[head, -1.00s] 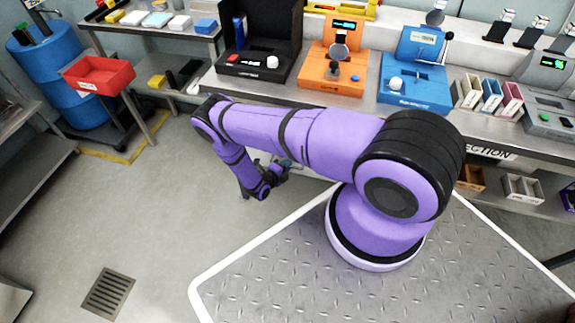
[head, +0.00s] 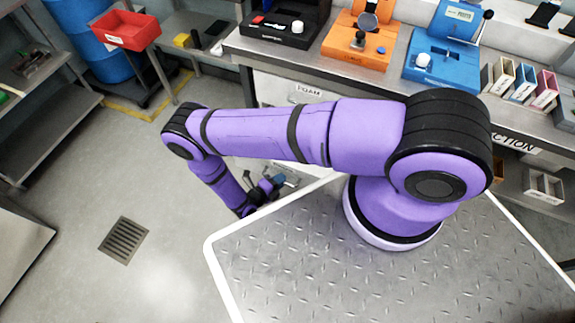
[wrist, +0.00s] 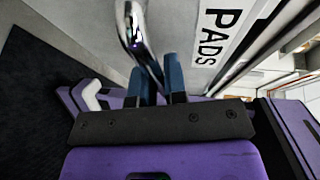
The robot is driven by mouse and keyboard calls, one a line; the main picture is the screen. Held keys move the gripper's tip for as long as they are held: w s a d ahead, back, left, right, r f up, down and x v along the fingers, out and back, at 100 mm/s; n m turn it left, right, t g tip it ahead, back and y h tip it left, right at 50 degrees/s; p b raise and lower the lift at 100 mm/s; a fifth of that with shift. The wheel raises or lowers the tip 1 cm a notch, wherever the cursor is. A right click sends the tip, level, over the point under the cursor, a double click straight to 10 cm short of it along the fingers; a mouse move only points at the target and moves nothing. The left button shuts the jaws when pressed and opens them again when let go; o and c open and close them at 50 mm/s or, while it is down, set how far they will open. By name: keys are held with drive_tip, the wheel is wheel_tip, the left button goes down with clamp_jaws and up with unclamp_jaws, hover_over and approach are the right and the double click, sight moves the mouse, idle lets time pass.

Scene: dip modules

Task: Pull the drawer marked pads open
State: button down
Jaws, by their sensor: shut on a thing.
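The drawer marked PADS (wrist: 188,22) shows in the wrist view as a grey front with a white label (wrist: 219,36) reading PADS. Its curved chrome handle (wrist: 134,32) runs down between the blue fingers of my gripper (wrist: 156,78). My gripper is shut on this handle. In the head view my gripper (head: 275,181) is low, below the bench edge and left of my base, at a metal handle partly hidden by my arm. The PADS label is hidden there. I cannot tell how far the drawer stands out.
Another drawer, labelled FOAM (head: 309,90), is under the bench behind my arm. Orange (head: 357,46) and blue (head: 438,57) devices stand on the bench. A red bin (head: 126,29) is at the upper left. Open floor with a drain (head: 123,238) lies left of my base.

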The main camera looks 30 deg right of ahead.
drive_tip(key=s+a, duration=0.4)
drive_tip(key=a, duration=0.1)
drive_tip(key=shift+w, duration=0.1)
drive_tip(key=c, duration=1.2)
unclamp_jaws()
drive_tip(key=shift+o, duration=0.2)
drive_tip(key=v, duration=1)
drive_tip(key=shift+a, duration=0.35)
